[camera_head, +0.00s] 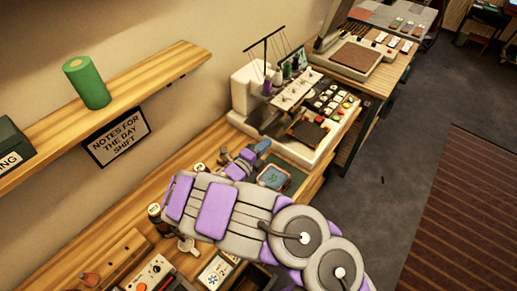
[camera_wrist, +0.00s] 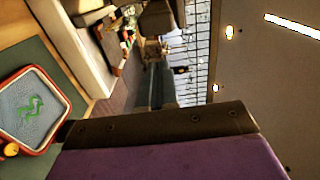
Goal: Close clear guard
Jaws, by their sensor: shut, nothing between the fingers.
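A white sewing machine (camera_head: 297,93) with thread spools stands on the wooden bench in the head view, with rows of coloured buttons at its right. I cannot make out a clear guard for certain, nor whether one is open. My gripper (camera_head: 262,147) is shut and empty, just in front of the machine's near side and apart from it as far as I can tell. In the wrist view my gripper (camera_wrist: 161,86) points away past a pale machine body at upper left.
A red-framed square with a green figure (camera_head: 273,177) lies on a dark green mat close to my gripper; it also shows in the wrist view (camera_wrist: 32,108). A wooden shelf (camera_head: 150,82) holds a green cylinder (camera_head: 87,82). Bottles and a control box (camera_head: 155,272) crowd the near bench.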

